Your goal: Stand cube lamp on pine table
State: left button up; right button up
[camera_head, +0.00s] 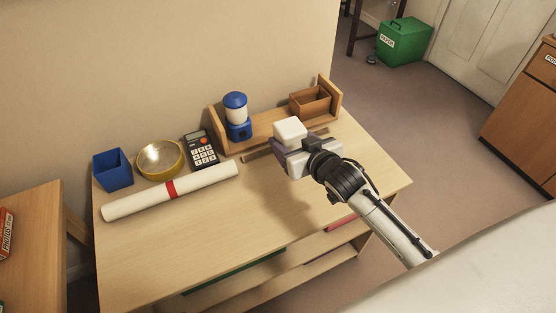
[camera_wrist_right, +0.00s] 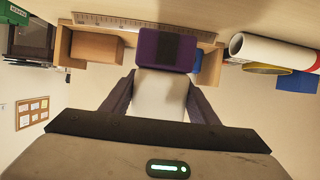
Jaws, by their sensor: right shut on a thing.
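The cube lamp has a white cube shade (camera_head: 290,129) and a purple base that shows in the right wrist view (camera_wrist_right: 167,50). My right gripper (camera_head: 287,150) is shut on the lamp, with a finger on each side of its white part (camera_wrist_right: 158,98). The lamp is over the right half of the pine table (camera_head: 235,215), in front of the wooden desk rack, white part up in the head view. I cannot tell whether its base touches the table; my gripper hides much of it. My left gripper is not in view.
The wooden rack (camera_head: 265,132) holds a blue-and-white lamp (camera_head: 236,107) and a brown box (camera_head: 311,101). A ruler (camera_head: 257,155) lies before the rack. The table's front middle is clear.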

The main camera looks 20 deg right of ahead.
jog(key=shift+f, duration=0.75)
notch_tip(320, 180, down, 3)
jog(key=shift+f+b, duration=0.1)
jog(key=shift+b, duration=0.45)
jog(key=shift+f, duration=0.2)
jog(key=shift+f, duration=0.15)
jog(key=o, duration=1.2)
